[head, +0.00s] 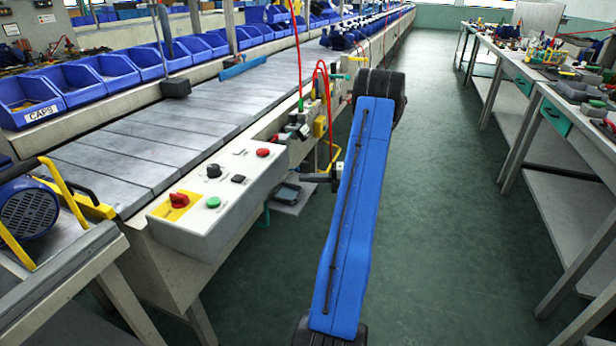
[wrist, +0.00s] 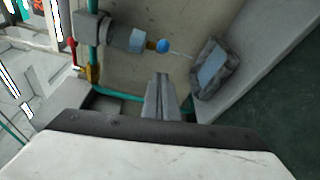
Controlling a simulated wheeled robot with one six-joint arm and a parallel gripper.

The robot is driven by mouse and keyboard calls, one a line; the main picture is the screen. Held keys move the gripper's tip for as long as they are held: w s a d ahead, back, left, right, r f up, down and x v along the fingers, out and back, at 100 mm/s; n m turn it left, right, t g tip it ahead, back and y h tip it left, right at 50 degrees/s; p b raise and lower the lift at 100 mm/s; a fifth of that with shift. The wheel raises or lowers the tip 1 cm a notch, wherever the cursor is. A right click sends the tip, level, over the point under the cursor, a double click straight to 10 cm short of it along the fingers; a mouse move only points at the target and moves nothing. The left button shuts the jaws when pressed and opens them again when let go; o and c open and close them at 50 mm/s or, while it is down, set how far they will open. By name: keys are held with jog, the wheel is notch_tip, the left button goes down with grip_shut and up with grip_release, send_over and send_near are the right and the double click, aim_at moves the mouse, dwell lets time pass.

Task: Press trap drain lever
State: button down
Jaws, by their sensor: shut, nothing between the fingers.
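In the wrist view, a grey block with a pale cylindrical bowl, which looks like the trap (wrist: 122,36), is mounted along a teal pipe. A blue knob (wrist: 163,46) sits at the bowl's end. A thin pale line runs from it toward a dark tray (wrist: 201,85); I cannot tell if it is a lever or liquid. My gripper (wrist: 160,78) is shut and empty, its fingertips apart from the knob in the picture, just below it. In the head view, my blue arm hides most of this area, and the trap is not clearly visible there.
A red-handled valve (wrist: 73,45) and brass fitting (wrist: 93,73) lie left of the trap. A control box (head: 215,200) with buttons stands on the conveyor (head: 150,140) edge. A workbench (head: 560,110) stands right. The green floor (head: 440,220) between is clear.

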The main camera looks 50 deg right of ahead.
jog(key=s+d, duration=0.3)
jog(key=d, duration=0.6)
jog(key=shift+r, duration=0.15)
jog(key=shift+d, duration=0.1)
jog(key=shift+w, duration=0.1)
dwell(0.3)
